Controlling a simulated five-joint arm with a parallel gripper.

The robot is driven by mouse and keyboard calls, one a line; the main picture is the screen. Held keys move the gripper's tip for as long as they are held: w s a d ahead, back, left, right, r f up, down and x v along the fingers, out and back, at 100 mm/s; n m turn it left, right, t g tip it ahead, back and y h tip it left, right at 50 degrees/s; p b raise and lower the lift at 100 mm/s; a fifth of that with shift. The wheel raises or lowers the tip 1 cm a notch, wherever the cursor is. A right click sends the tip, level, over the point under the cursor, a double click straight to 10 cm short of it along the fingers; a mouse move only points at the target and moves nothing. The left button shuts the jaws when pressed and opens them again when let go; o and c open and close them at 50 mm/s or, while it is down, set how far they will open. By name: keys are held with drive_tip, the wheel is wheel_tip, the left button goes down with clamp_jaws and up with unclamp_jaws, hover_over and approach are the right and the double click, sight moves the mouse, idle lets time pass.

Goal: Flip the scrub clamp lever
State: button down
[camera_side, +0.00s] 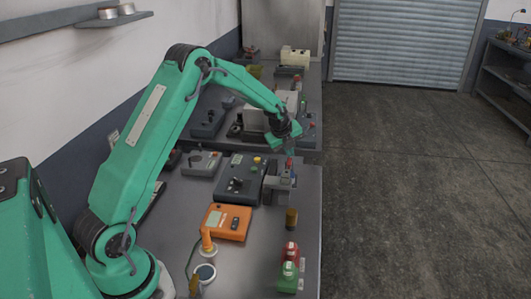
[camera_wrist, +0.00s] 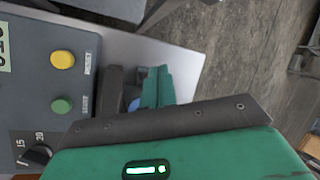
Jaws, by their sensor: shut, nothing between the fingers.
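A grey clamp-like device (camera_side: 278,187) stands at the right side of the bench in the side view, beside a dark control box. A small red-tipped upright part (camera_side: 290,165) shows on it, probably the clamp lever. My gripper (camera_side: 291,150) is shut and empty, pointing down just above this red tip. Whether it touches the lever cannot be told. In the wrist view, my green gripper body fills the bottom, and a dark part (camera_wrist: 113,88) and a small blue spot (camera_wrist: 134,104) show just beyond it. The lever itself is not clear there.
The dark control box (camera_side: 240,188) has a yellow button (camera_wrist: 62,59), a green button (camera_wrist: 62,105) and a dial (camera_wrist: 38,154). The floor to the right is clear.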

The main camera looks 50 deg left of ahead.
drive_tip(key=shift+f, duration=0.15)
idle(0.5)
drive_tip(key=shift+s+d+f, duration=0.1)
drive_tip(key=shift+d+f, duration=0.05)
drive_tip(key=shift+f, duration=0.2)
idle(0.4)
drive_tip(key=shift+r, duration=0.55)
drive_tip(key=r, duration=0.1)
drive_tip(key=w+a+r, duration=0.1)
drive_tip(key=r, duration=0.2)
drive_tip(key=shift+w+a+r, duration=0.25)
idle(0.5)
